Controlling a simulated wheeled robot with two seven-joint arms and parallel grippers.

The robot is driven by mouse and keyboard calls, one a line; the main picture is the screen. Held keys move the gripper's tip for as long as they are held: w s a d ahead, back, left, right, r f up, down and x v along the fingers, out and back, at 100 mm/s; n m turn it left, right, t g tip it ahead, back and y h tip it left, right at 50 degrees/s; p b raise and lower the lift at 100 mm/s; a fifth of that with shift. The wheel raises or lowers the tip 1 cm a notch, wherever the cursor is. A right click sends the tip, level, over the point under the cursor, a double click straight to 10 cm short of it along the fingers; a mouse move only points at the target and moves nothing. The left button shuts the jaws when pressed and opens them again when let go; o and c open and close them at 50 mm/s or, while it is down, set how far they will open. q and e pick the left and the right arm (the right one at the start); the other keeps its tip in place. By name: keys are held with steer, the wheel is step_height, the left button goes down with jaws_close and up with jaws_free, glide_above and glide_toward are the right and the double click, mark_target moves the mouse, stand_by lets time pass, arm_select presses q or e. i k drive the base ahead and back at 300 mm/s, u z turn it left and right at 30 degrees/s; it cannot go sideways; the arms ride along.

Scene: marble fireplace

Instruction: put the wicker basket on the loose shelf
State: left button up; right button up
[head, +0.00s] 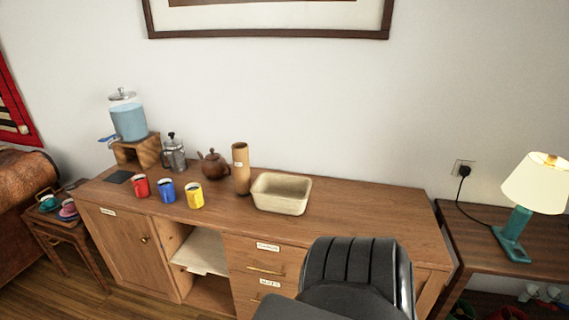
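The wicker basket (282,208) is pale beige, rectangular and open-topped. It stands upright on the wooden cabinet's top, right of a tall bamboo-like cylinder, and looks empty. The loose shelf (203,252) is a pale board inside the cabinet's open middle compartment, between the left door and the drawers. It looks slightly askew, with its front edge showing, and its top looks bare. Its far right part is hidden by the drawer side. Neither of my grippers shows in the head view, so nothing is seen holding the basket.
The top right of the basket is clear. A lamp (520,220) stands on the right table.

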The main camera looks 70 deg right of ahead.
mark_target(211, 250)
steer(key=z, duration=0.75)
steer(key=i, duration=0.85)
steer(key=z, duration=1.05)
